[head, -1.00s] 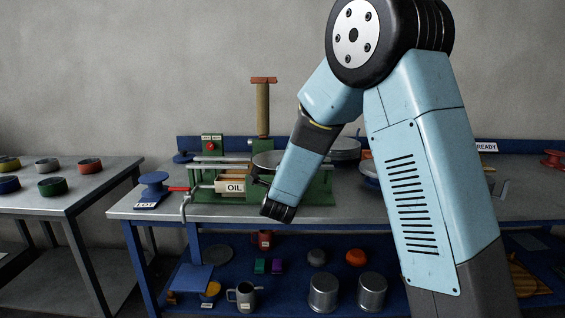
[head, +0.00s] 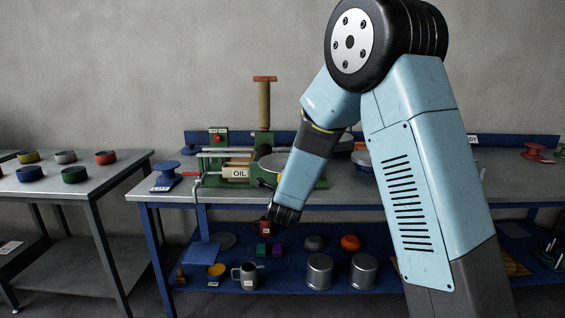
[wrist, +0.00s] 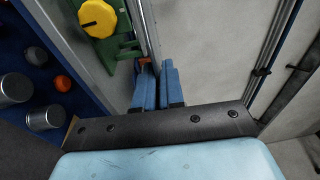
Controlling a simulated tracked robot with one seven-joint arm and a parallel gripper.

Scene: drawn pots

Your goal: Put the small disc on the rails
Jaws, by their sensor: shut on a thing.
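My gripper (wrist: 157,70) shows in the wrist view as blue fingers, shut on the small disc (wrist: 148,28), a thin grey plate seen nearly edge-on. The light rails (head: 226,152) run along this stand. I cannot tell whether the disc touches them.
A yellow knob (wrist: 98,18) is close to the disc. A white OIL roller (head: 238,173) is on the stand's front. A blue spool (head: 166,174) stands at the bench's left. Pots, including a metal one (head: 319,271), fill the lower shelf. Coloured rings lie on the left table (head: 70,195).

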